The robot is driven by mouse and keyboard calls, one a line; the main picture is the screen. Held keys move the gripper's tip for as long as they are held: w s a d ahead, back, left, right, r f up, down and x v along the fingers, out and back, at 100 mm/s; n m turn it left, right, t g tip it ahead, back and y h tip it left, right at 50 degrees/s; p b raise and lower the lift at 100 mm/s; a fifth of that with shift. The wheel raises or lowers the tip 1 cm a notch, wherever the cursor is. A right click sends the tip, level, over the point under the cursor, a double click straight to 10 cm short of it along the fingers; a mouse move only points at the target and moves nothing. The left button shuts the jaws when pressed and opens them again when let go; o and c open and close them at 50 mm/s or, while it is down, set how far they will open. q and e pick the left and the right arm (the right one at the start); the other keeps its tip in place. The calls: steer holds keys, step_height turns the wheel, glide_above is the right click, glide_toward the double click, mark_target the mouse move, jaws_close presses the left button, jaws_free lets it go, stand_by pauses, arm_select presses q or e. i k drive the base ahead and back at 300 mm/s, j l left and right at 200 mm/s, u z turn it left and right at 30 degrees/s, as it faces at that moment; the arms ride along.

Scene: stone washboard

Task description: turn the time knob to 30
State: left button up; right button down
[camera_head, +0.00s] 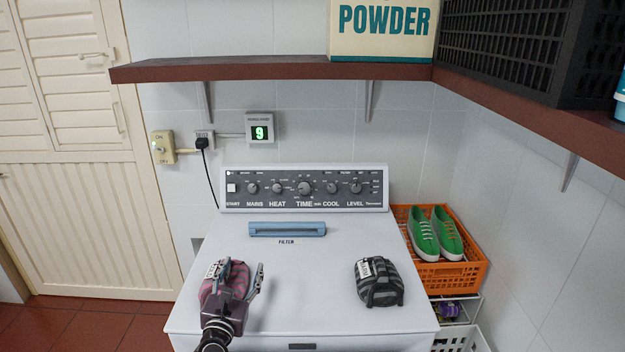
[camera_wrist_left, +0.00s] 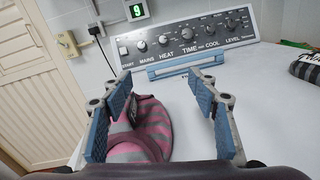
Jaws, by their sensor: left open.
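The time knob (camera_head: 305,188) is the larger round knob in the middle of the dark control panel (camera_head: 230,204), above the word TIME. It also shows in the left wrist view (camera_wrist_left: 187,33). Its exact setting is too small to read. My left gripper (camera_head: 240,272) is open over the front left of the white machine top, well short of the panel. In the left wrist view its two blue-padded fingers (camera_wrist_left: 160,80) stand apart with nothing held between them. My right gripper is in neither view.
A pink-grey striped bundle (camera_head: 210,290) lies beside and below my left gripper. A grey-black striped bundle (camera_head: 380,283) lies front right. A blue filter handle (camera_head: 287,229) lies before the panel. A brown shelf (camera_head: 270,68) hangs above. An orange crate (camera_head: 460,275) holds green shoes.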

mark_target(303, 186)
steer(key=i+l, duration=0.35)
steer(key=i, duration=0.2)
steer(key=i+l, duration=0.35)
steer(key=i, duration=0.25)
